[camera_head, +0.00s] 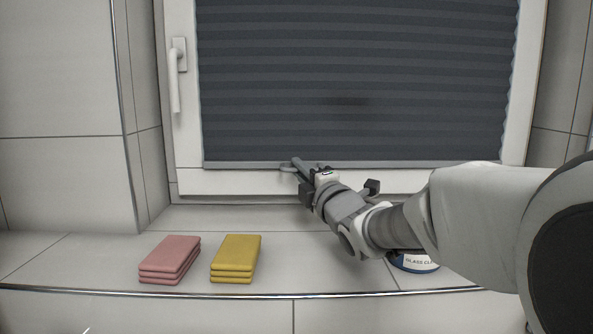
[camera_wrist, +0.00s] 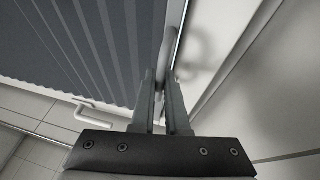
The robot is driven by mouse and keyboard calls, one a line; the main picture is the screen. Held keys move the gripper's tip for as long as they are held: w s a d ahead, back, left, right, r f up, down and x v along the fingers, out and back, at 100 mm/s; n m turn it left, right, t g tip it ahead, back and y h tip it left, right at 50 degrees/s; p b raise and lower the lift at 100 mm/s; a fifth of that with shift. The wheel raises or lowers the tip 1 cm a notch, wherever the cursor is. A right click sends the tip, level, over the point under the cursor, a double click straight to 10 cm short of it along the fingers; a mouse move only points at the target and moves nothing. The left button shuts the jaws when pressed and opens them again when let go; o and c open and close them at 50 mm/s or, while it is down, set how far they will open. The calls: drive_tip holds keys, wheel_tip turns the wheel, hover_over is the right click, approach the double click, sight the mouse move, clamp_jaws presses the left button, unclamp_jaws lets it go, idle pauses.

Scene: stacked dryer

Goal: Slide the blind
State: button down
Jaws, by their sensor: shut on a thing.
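The dark pleated blind (camera_head: 350,80) covers most of the window, with its grey bottom rail (camera_head: 430,164) just above the lower window frame. In the wrist view the blind (camera_wrist: 60,45) fills the upper left. In the wrist view my gripper's fingers (camera_wrist: 164,92) are close together on a curved grey handle (camera_wrist: 180,35) at the rail's edge. The fingers hide the gripped part of the handle.
A white window handle (camera_head: 178,75) is on the left frame. Folded pink cloths (camera_head: 170,258) and yellow cloths (camera_head: 236,257) lie on the tiled sill. A container labelled as glass cleaner (camera_head: 414,262) is partly behind my arm.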

drive_tip(key=shift+r, duration=0.1)
idle(0.3)
wheel_tip(320, 180, up, 36)
drive_tip(key=p, duration=2.1)
drive_tip(key=c, duration=0.9)
unclamp_jaws()
drive_tip(key=shift+s, duration=0.1)
drive_tip(key=b+v, duration=0.1)
drive_tip(key=v, duration=1.6)
drive_tip(key=shift+s, duration=0.1)
drive_tip(key=shift+d, duration=0.1)
